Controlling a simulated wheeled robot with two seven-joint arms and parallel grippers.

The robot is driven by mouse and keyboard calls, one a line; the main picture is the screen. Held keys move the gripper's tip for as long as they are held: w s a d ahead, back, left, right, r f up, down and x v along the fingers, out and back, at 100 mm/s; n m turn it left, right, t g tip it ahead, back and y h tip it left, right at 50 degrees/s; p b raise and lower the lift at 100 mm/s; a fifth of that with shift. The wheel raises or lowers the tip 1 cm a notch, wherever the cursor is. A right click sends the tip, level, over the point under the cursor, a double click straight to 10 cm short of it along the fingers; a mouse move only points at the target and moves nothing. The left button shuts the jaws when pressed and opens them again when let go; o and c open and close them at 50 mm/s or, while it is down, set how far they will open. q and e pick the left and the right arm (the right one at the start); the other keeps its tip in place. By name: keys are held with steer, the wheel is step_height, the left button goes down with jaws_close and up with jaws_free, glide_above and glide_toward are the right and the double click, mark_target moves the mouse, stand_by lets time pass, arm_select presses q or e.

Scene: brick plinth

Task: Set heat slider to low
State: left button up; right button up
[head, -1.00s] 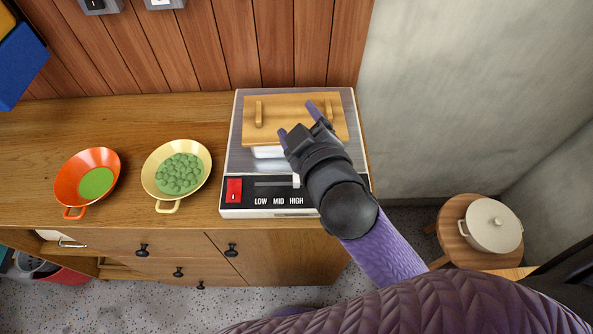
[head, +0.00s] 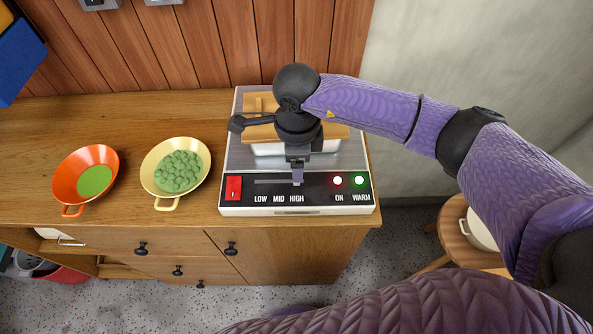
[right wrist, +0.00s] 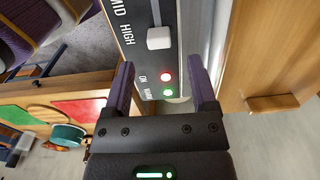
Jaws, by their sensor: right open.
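The heat slider's white knob (right wrist: 158,38) stands beside HIGH in the right wrist view. In the head view its track (head: 270,182) runs above the words LOW, MID and HIGH on the black panel, and my gripper largely hides the knob. My right gripper (head: 298,181) points down over the HIGH end of the track. In the right wrist view the open gripper (right wrist: 160,82) has its fingers spread to either side of the panel's end, with the knob beyond the fingertips. Nothing is held. I cannot tell if a finger touches the knob. My left gripper is not in view.
The warmer has a red switch (head: 233,187), a lit ON lamp (head: 337,181) and a green WARM lamp (head: 359,181). A wooden lid (head: 258,132) lies behind the panel. An orange pan (head: 70,178) and a yellow pan (head: 150,178) stand left.

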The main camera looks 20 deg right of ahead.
step_height(320, 180, down, 5)
steer(key=shift+r+b, duration=0.1)
steer(key=shift+b, duration=0.25)
steer(key=shift+a, duration=0.1)
jaws_close()
steer(key=shift+r, duration=0.1)
stand_by(1.0)
